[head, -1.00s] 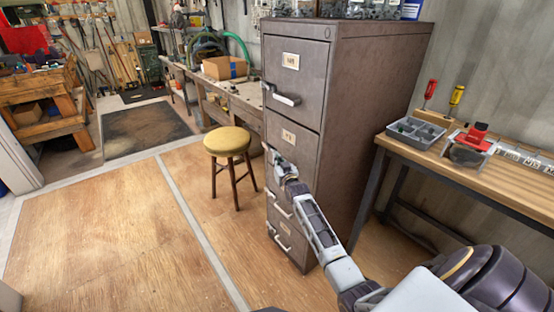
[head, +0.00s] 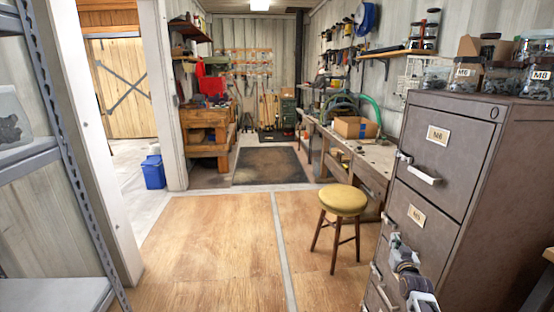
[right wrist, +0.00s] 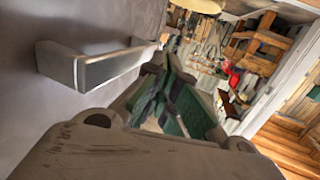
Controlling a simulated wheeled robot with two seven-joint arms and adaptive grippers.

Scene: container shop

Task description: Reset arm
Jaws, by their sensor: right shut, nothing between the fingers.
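The grey metal filing cabinet (head: 480,190) stands at the right of the head view, its drawers appearing shut. My right gripper (head: 394,240) is low in front of the drawer fronts, empty and shut. In the right wrist view the right gripper (right wrist: 172,85) has its fingers together, beside a drawer handle (right wrist: 100,68) and apart from it. Whether the gripper touches the cabinet front cannot be told. My left gripper is not in view.
A yellow-topped stool (head: 343,200) stands left of the cabinet. A metal shelf rack (head: 60,130) is at the left edge. A workbench (head: 360,160) runs along the back right. The wooden floor (head: 210,240) in the middle is clear.

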